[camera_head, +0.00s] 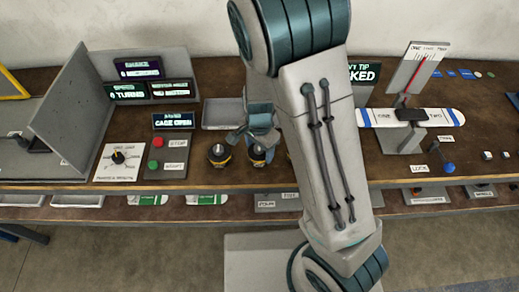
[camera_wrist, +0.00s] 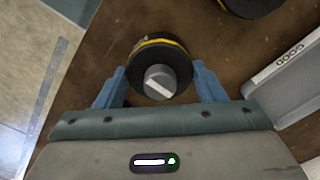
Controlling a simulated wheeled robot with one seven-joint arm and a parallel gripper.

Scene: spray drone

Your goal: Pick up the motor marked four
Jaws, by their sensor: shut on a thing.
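My gripper (camera_wrist: 160,72) is shut on a black motor (camera_wrist: 172,52) with a yellow band and a grey shaft cap, with one blue finger on each side in the wrist view. In the head view my gripper (camera_head: 259,128) is above this motor (camera_head: 257,157), which is upright at or close to the table top; I cannot tell whether it touches. No number can be read on it. A second similar motor (camera_head: 218,155) stands just to its left. Another motor is mostly hidden behind my arm at right.
A grey tray (camera_head: 221,112) lies behind the motors. Left are a panel with red and green buttons (camera_head: 155,141), a dial plate (camera_head: 117,170) and lit displays (camera_head: 172,120). A balance beam (camera_head: 440,116) stands right. A tray labelled GOOD (camera_wrist: 290,70) shows in the wrist view.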

